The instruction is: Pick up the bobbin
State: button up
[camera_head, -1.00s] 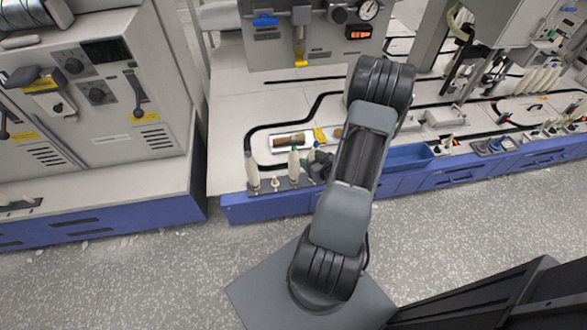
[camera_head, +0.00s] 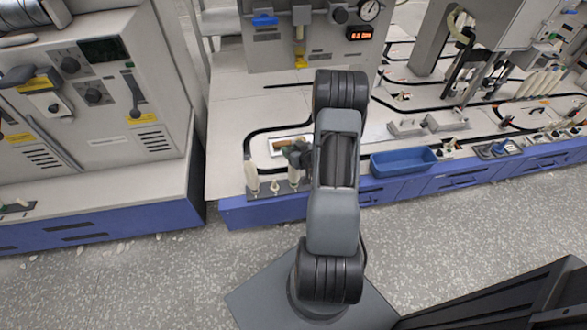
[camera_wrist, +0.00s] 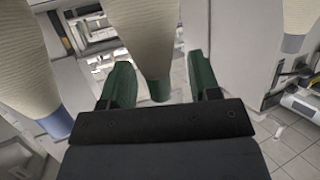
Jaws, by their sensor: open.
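Cream bobbins stand in a grey tray at the bench's front left in the head view. One bobbin (camera_head: 252,177) is at the left; another bobbin (camera_head: 294,176) is just below my gripper (camera_head: 296,151). In the wrist view my gripper (camera_wrist: 160,66) is open, with its two green fingers apart. A cream bobbin with a green end (camera_wrist: 150,38) shows in the gap between them; contact cannot be told. A bobbin with a blue end (camera_wrist: 28,58) is at the left, and another bobbin (camera_wrist: 296,16) at the upper right. My arm hides part of the tray area in the head view.
A small white tray with a brown roll (camera_head: 287,142) lies behind the bobbins. A blue bin (camera_head: 404,160) stands right of my arm. A grey machine with a gauge (camera_head: 308,40) rises behind, and a large cabinet (camera_head: 100,100) stands at the left.

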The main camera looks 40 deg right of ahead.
jog(key=shift+w+f, duration=0.2)
jog(key=shift+w, duration=0.3)
jog(key=shift+c, duration=0.2)
grip_shut()
